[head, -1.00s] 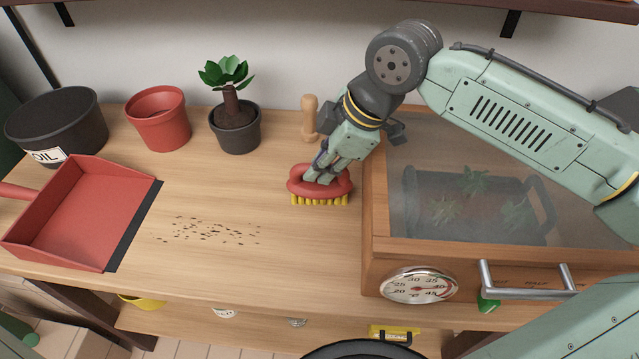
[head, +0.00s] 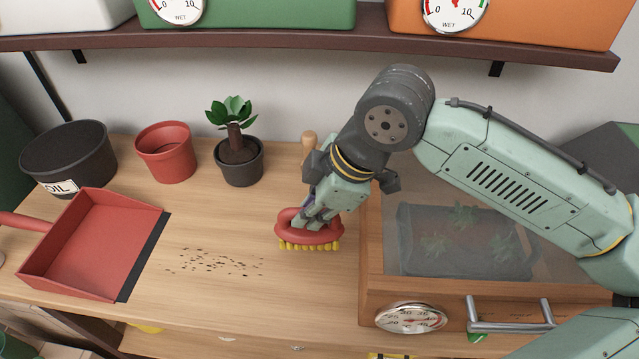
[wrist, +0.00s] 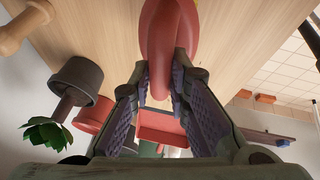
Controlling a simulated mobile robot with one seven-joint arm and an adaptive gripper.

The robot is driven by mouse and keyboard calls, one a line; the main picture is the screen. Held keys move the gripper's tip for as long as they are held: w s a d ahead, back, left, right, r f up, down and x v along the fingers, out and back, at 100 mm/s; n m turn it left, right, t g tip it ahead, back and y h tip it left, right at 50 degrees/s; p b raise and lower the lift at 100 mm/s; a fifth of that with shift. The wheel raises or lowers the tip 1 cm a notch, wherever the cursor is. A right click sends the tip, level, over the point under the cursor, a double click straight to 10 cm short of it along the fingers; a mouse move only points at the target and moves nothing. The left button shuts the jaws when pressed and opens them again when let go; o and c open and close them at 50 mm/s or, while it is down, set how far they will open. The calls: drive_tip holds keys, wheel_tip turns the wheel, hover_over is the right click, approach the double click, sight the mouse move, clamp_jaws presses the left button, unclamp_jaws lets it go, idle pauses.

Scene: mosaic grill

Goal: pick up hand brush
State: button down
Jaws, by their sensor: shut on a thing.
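The hand brush (head: 296,229) has a red body and yellow bristles. It is at the middle of the wooden table, just left of the wooden glass-topped box. My gripper (head: 318,217) reaches down onto it from above right and is shut on its red body. In the wrist view, the red brush (wrist: 168,40) lies between the two purple-padded fingers of my gripper (wrist: 165,82). The bristles are at or just above the table top; I cannot tell whether they touch it.
Dark crumbs (head: 213,262) lie left of the brush. A red dustpan (head: 95,245) is farther left. A plant pot (head: 239,165), a red pot (head: 166,155) and a black oil tub (head: 68,158) stand behind. The glass-topped box (head: 368,275) is close on the right. A shelf (head: 300,36) runs above.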

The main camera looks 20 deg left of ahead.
drive_tip(key=s+r+b, duration=0.1)
drive_tip(key=s+b, duration=0.4)
drive_tip(key=s, duration=0.5)
drive_tip(key=shift+s+d, duration=0.2)
drive_tip(key=shift+d, duration=0.15)
drive_tip(key=c, duration=2.1)
unclamp_jaws()
clamp_jaws()
drive_tip(key=shift+w, duration=0.1)
